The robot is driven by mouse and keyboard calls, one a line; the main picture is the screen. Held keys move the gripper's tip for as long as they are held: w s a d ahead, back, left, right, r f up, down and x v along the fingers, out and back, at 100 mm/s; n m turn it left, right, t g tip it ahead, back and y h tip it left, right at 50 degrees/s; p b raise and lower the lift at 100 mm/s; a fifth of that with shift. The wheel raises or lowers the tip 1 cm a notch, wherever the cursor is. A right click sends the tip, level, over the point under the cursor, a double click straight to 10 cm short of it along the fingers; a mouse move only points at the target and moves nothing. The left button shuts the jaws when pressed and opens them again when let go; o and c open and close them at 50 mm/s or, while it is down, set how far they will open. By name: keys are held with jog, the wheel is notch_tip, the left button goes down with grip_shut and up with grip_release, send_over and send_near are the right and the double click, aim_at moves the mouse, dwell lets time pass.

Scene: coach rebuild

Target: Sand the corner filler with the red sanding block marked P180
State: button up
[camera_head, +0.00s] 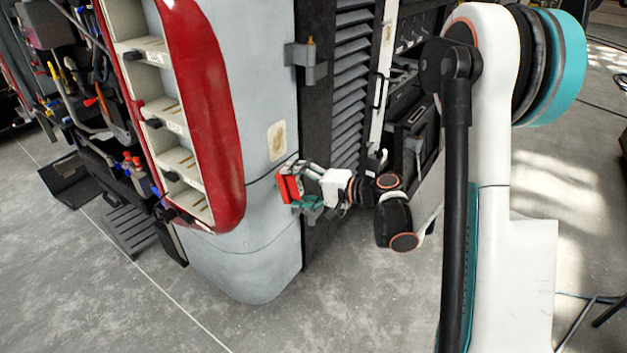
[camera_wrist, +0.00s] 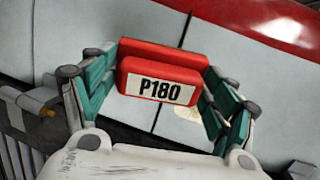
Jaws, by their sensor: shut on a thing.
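The red sanding block (camera_head: 289,187) is held in my gripper (camera_head: 303,188) beside the lower corner of the grey coach panel (camera_head: 235,160). In the wrist view the block (camera_wrist: 165,62) faces me with a pale label reading P180, and the teal fingers of my gripper (camera_wrist: 163,80) are shut on its two sides. The corner filler (camera_head: 277,140) is a beige patch on the panel, above the block in the head view. In the wrist view a pale patch of filler (camera_wrist: 190,125) shows partly behind the right fingers. Whether the block touches the panel is hidden.
A dark louvred grille (camera_head: 352,85) and a hinge (camera_head: 306,65) stand right of the panel. A red-edged shelf unit (camera_head: 165,110) with pale bins is on the left, and a tool rack (camera_head: 85,90) is beyond it. The grey floor (camera_head: 110,290) in front is clear.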

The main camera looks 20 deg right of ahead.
aim_at(276, 123)
jog(key=d+r+m+t+b, duration=0.1)
jog(key=d+r+m+t, duration=0.15)
jog(key=d+t, duration=0.2)
jog(key=shift+n+g+h, duration=0.25)
jog(key=shift+h, duration=0.05)
jog(key=shift+d+p+x, duration=0.2)
jog(key=shift+p+x, duration=0.4)
jog(key=shift+x, duration=2.4)
jog(key=shift+x, duration=1.15)
jog(key=shift+d+r, duration=0.15)
jog(key=shift+r, duration=0.05)
jog(key=shift+r+p, duration=0.9)
jog(key=shift+r, duration=0.8)
jog(key=shift+r+p, duration=2.05)
jog(key=shift+r, duration=1.65)
jog(key=shift+w+b, duration=0.1)
jog(key=shift+b, duration=0.2)
jog(key=shift+f, duration=0.1)
